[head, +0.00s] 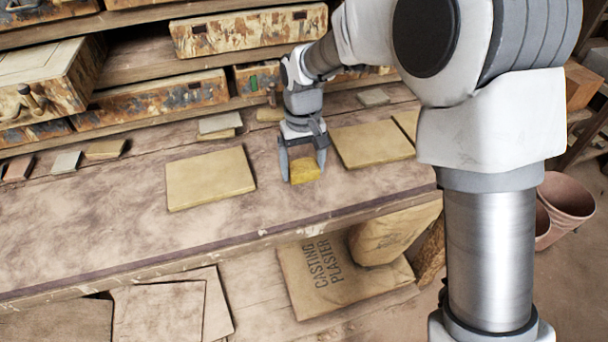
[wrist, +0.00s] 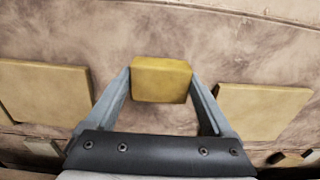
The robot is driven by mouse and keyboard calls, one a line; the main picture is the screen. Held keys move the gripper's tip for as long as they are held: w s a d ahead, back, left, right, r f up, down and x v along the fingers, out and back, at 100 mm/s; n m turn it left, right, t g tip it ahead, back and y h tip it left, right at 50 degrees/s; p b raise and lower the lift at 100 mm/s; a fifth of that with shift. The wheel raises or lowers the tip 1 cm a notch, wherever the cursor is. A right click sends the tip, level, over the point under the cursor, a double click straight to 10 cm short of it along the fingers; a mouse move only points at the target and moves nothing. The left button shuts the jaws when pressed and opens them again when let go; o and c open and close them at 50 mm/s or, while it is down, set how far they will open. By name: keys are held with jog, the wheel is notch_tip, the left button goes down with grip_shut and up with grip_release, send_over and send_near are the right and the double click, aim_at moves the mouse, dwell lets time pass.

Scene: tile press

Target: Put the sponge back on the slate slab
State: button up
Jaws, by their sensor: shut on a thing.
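My gripper (head: 303,167) is shut on a yellow sponge (head: 305,174) over the workbench, between two flat tan slabs. In the wrist view the sponge (wrist: 161,81) sits between both fingertips. I cannot tell whether its underside touches the bench. One tan slab (head: 210,178) lies left of the sponge, the other (head: 371,145) to its right, both apart from it. No large dark slab shows clearly. Small grey tiles (head: 218,123) lie towards the back, and I cannot tell which piece is the slate slab.
The workbench (head: 110,215) is bare along its front left. Stained boxes (head: 155,100) fill the shelves behind. Small tiles (head: 105,149) lie along the bench's back. A casting plaster sack (head: 325,277) lies below the front edge. Reddish pots (head: 567,205) stand at the right.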

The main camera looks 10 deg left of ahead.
aim_at(303, 179)
jog(key=shift+f, duration=2.05)
jog(key=shift+f+b, duration=0.1)
jog(key=shift+b, duration=0.2)
jog(key=o, duration=0.9)
